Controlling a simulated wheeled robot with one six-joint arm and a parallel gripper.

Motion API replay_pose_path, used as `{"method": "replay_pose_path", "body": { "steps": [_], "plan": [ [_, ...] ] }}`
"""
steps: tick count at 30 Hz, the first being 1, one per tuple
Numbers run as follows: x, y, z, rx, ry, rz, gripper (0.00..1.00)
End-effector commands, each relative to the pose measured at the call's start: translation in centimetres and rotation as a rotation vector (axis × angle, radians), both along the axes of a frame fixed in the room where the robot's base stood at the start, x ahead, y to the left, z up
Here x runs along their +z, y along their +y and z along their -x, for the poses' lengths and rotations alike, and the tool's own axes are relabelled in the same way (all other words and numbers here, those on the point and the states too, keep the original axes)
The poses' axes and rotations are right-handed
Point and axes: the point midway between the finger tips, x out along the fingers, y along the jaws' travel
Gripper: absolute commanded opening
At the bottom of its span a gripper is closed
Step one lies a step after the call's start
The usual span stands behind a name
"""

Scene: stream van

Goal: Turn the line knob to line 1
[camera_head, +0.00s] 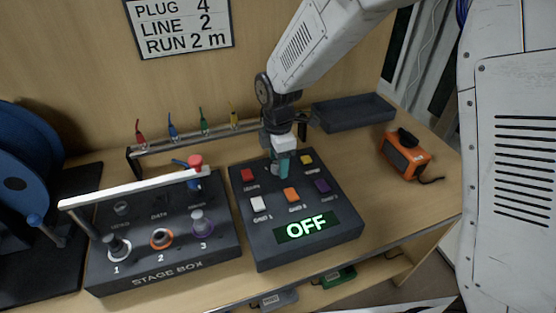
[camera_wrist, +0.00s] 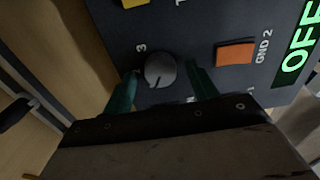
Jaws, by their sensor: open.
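The line knob (camera_wrist: 160,70) is a round dark grey dial on a black panel in the wrist view. My gripper (camera_head: 279,170) has teal fingers and is open, pointing down over the panel. In the wrist view its two fingers stand on either side of the knob, with small gaps visible. In the head view my gripper hides the knob. The control panel (camera_head: 259,250) has several coloured buttons and a lit display (camera_head: 306,228) reading "OFF".
The stage box (camera_head: 200,268) with a white bar handle (camera_head: 135,188) stands left of the panel. A rack of coloured plugs (camera_head: 185,142) is behind. A black tray (camera_head: 353,112) and an orange device (camera_head: 404,153) are to the right. A wall sign (camera_head: 180,25) reads "LINE 2".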

Motion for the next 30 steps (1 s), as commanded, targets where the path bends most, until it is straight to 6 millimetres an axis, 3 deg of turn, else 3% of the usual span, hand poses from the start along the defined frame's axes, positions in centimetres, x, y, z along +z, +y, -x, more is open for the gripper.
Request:
{"method": "replay_pose_path", "body": {
  "steps": [9,13,30],
  "plan": [
    [5.3,0.1,-0.1,0.000,-0.004,-0.002,0.58],
    [6.7,0.1,0.0,0.001,-0.003,-0.001,0.58],
    [7.4,0.1,0.0,-0.009,-0.001,0.000,0.58]
  ]
}}
